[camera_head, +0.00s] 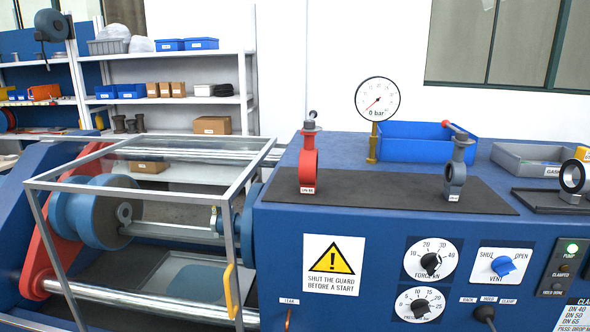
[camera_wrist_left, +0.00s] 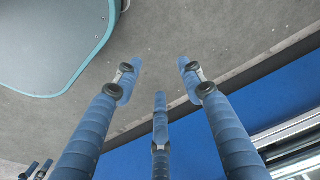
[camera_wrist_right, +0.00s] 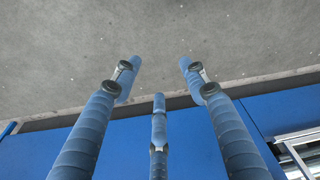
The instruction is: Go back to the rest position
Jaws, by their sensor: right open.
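My left gripper (camera_wrist_left: 158,80) shows in the left wrist view with its three blue fingers spread and nothing between them. My right gripper (camera_wrist_right: 159,78) shows in the right wrist view in the same spread pose, also empty. Both point at bare grey floor beside a blue machine side. Neither gripper nor arm shows in the head view. A red butterfly valve (camera_head: 308,165) stands upright at the left of the black mat on the blue bench. A grey-blue valve (camera_head: 456,172) stands at the mat's right. Neither gripper is touching a valve.
A guard frame (camera_head: 235,165) with a yellow handle (camera_head: 231,290) covers the clamp rig at left. A blue bin (camera_head: 412,145), a pressure gauge (camera_head: 377,98), a grey tray (camera_head: 530,160) and a dark ring part (camera_head: 572,180) stand on the bench. Shelves (camera_head: 175,98) line the back wall.

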